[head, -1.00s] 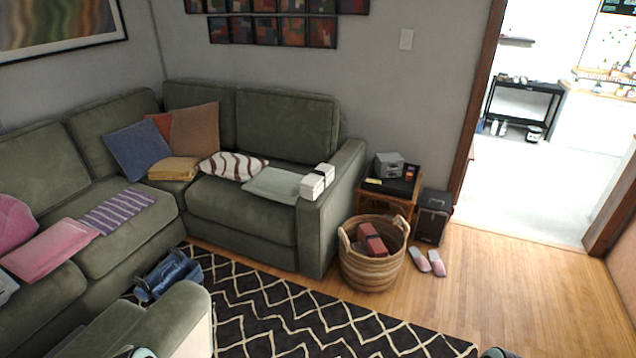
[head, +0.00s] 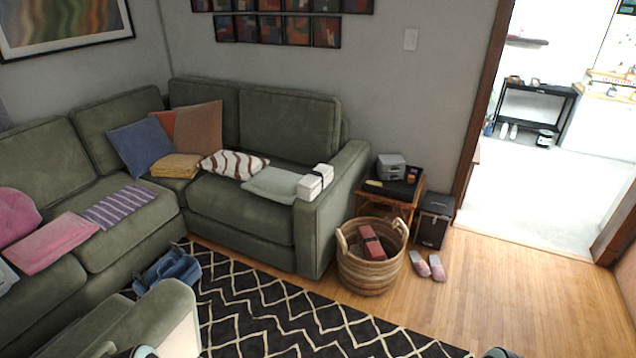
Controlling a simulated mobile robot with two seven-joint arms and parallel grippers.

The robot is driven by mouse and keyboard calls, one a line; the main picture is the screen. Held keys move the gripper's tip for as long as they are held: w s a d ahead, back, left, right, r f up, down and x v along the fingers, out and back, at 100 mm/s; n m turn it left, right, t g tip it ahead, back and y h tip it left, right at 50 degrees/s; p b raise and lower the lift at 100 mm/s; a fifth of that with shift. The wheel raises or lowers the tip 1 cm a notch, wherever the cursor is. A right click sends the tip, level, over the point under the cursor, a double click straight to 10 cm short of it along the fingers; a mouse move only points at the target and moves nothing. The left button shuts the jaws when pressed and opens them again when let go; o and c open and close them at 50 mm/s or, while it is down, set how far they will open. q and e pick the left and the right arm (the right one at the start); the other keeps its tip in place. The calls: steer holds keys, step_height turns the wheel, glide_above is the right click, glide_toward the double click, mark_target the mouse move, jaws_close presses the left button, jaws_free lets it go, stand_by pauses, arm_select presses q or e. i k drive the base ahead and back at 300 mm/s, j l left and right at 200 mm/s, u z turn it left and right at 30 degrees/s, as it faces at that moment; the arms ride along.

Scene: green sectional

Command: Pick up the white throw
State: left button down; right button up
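Only small dark and teal parts of mine show at the bottom edge, left and right of the middle. My gripper fingers do not show, and both are far from the throw.
A pale folded cloth (head: 270,186) and a striped pillow (head: 232,165) lie left of the throw. A wicker basket (head: 368,274) with a red bundle (head: 371,243) stands beside the sofa. Pink slippers (head: 437,268) lie right of it.

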mark_target(317, 179)
steer(key=i+l+u, duration=0.15)
steer(key=l, duration=0.2)
steer(key=i+l+u, duration=0.1)
steer(key=l, duration=0.25)
steer(key=i+l+u, duration=0.15)
steer(key=l, duration=0.2)
steer(key=i+l+u, duration=0.55)
steer(key=l, duration=0.4)
steer(key=i, duration=0.1)
